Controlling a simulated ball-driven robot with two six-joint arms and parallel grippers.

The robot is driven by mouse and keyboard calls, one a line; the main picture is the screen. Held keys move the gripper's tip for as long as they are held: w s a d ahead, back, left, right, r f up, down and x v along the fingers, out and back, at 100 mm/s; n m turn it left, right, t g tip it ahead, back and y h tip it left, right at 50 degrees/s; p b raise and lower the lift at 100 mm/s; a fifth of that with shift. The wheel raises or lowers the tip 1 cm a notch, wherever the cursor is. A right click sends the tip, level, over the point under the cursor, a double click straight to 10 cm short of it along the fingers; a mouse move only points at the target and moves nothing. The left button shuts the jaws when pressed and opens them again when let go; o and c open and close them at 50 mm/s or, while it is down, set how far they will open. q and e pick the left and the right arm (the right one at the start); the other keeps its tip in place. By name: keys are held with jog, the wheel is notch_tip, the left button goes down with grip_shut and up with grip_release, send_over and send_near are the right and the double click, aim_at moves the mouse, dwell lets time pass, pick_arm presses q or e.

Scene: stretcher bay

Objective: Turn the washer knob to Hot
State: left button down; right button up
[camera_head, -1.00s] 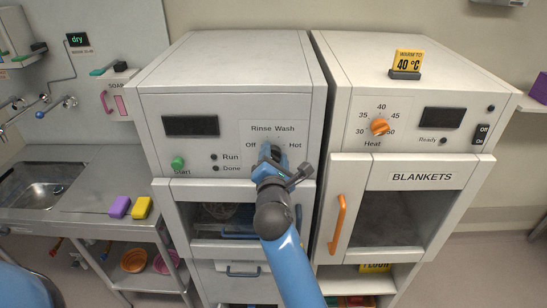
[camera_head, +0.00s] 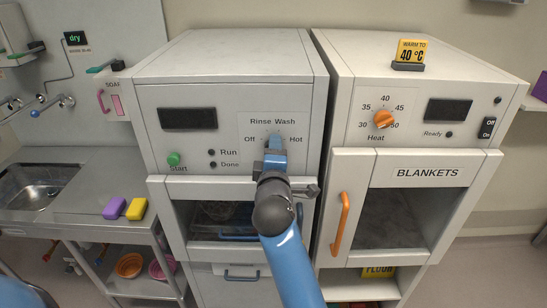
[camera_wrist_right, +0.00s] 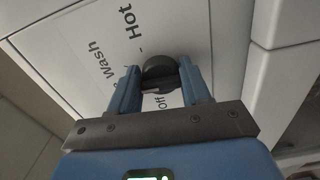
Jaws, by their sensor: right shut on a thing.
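The washer knob (camera_wrist_right: 160,70) is dark and round, on the white washer panel (camera_head: 226,95). Labels Off, Rinse, Wash and Hot surround it, with Hot on the right in the head view. My right gripper (camera_head: 275,150) reaches up to it and hides most of it there. In the right wrist view my right gripper (camera_wrist_right: 158,85) has its blue fingers on both sides of the knob, shut on it. I cannot tell which label the knob points to. My left gripper is not in view.
The blanket warmer (camera_head: 425,75) with an orange Heat knob (camera_head: 384,119) stands close on the right. A sink (camera_head: 38,184) and two sponges are left.

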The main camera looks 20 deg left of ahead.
jog(key=m+b, duration=0.1)
jog(key=m, duration=0.1)
jog(key=m+b, duration=0.2)
jog(key=shift+f+m, duration=0.3)
jog(key=shift+f, duration=0.1)
jog(key=m+b, duration=0.2)
jog(key=m, duration=0.1)
jog(key=shift+f+m, duration=0.15)
jog(key=shift+m, duration=0.25)
jog(key=m+b, duration=0.3)
jog(key=m, duration=0.1)
jog(key=shift+a+f, duration=0.1)
jog(key=shift+a, duration=0.05)
jog(key=shift+m+b, duration=1.4)
jog(key=shift+m, duration=0.8)
jog(key=o, duration=0.8)
jog(key=shift+o, duration=0.9)
jog(key=shift+s+r, duration=0.1)
jog(key=shift+r, duration=0.2)
